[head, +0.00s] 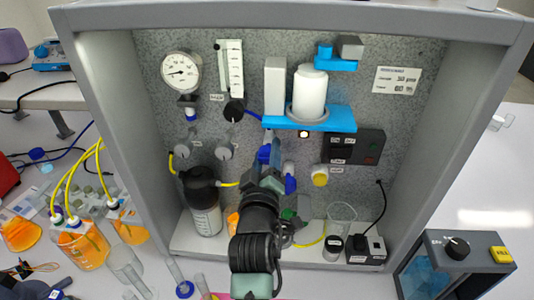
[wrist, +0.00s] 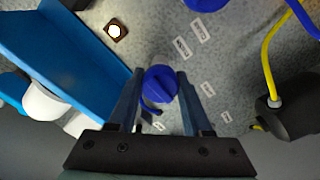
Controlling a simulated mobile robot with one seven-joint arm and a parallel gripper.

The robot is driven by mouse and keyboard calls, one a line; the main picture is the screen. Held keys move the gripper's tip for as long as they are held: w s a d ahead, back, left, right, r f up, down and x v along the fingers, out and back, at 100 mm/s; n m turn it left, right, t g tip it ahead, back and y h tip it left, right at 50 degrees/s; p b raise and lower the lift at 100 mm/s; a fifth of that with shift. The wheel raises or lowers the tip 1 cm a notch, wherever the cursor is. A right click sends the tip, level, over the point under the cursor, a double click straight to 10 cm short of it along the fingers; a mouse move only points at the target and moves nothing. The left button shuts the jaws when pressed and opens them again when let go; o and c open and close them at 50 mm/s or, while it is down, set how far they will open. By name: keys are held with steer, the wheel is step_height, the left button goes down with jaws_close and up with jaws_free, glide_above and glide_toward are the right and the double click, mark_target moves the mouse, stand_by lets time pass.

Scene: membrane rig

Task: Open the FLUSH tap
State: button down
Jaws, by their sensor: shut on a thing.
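My gripper (wrist: 162,90) is at the back panel, and its two fingers are shut on a blue tap knob (wrist: 160,83). In the wrist view the knob sits between the fingertips, with a short blue lever or rim showing below it. Small white labels lie on the panel near it; their text is too small to read surely, so I cannot tell which says FLUSH. In the head view my gripper (head: 271,158) is below the blue shelf, and my arm largely hides the knob. A second blue knob (wrist: 205,3) is partly visible at the wrist view's top edge.
The blue shelf (head: 340,120) carries a white cylinder (head: 309,92) just above my gripper. A black-capped bottle (head: 203,200) stands left of my arm. The cabinet walls enclose both sides.

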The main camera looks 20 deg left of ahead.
steer(key=shift+c, duration=1.6)
jaws_free()
steer(key=shift+s+d+f, duration=0.15)
steer(key=shift+s, duration=0.3)
steer(key=b+v, duration=0.3)
steer(key=v, duration=0.9)
steer(key=shift+r+b, duration=0.2)
steer(key=shift+b, duration=0.15)
steer(key=shift+r, duration=0.1)
